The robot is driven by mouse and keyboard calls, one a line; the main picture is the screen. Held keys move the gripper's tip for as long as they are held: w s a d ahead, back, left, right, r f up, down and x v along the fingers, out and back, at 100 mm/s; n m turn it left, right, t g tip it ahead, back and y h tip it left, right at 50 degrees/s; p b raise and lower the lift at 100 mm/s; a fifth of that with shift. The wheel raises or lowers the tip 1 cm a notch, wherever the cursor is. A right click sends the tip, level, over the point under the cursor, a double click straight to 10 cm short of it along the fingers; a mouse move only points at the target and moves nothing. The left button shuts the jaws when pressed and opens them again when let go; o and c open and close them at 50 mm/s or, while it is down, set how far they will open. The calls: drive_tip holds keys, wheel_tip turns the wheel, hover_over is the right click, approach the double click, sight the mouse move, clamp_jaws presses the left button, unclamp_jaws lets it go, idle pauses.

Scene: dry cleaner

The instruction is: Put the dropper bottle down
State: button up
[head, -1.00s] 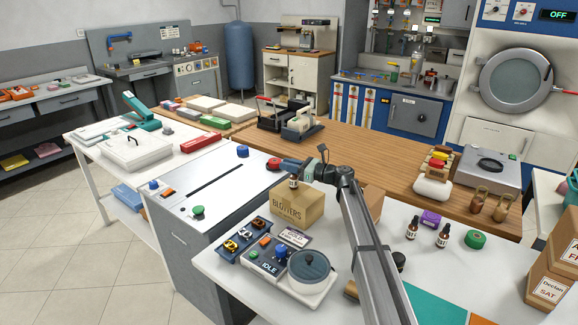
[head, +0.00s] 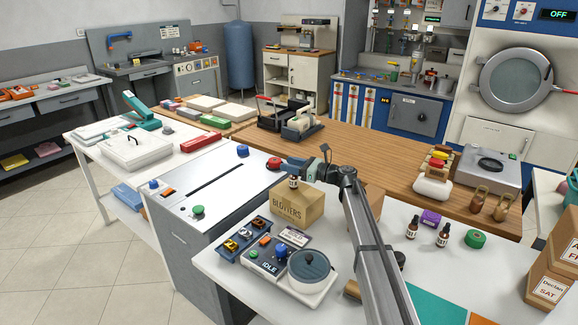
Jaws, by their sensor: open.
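My gripper (head: 293,173) is at the left end of my arm, over the cardboard box marked "BLOTTERS" (head: 298,205). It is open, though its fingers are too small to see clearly. A small dark bottle with a pale label (head: 293,183) shows just below the gripper, at the box's top; I cannot tell whether it rests on the box or touches the fingers. Two more brown dropper bottles, the left one (head: 412,228) and the right one (head: 443,235), stand upright on the white table (head: 425,268), apart from the gripper.
A device marked "IDLE" with a round lidded pot (head: 309,263) stands in front of the box. Cardboard boxes (head: 550,272) stand at the right edge.

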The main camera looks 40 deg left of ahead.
drive_tip(key=d, duration=0.3)
drive_tip(key=w+d, duration=0.1)
drive_tip(key=d, duration=0.3)
drive_tip(key=w+d, duration=0.1)
drive_tip(key=d, duration=0.3)
drive_tip(key=shift+w, duration=0.1)
drive_tip(key=shift+o, duration=0.6)
drive_tip(key=shift+r, duration=0.1)
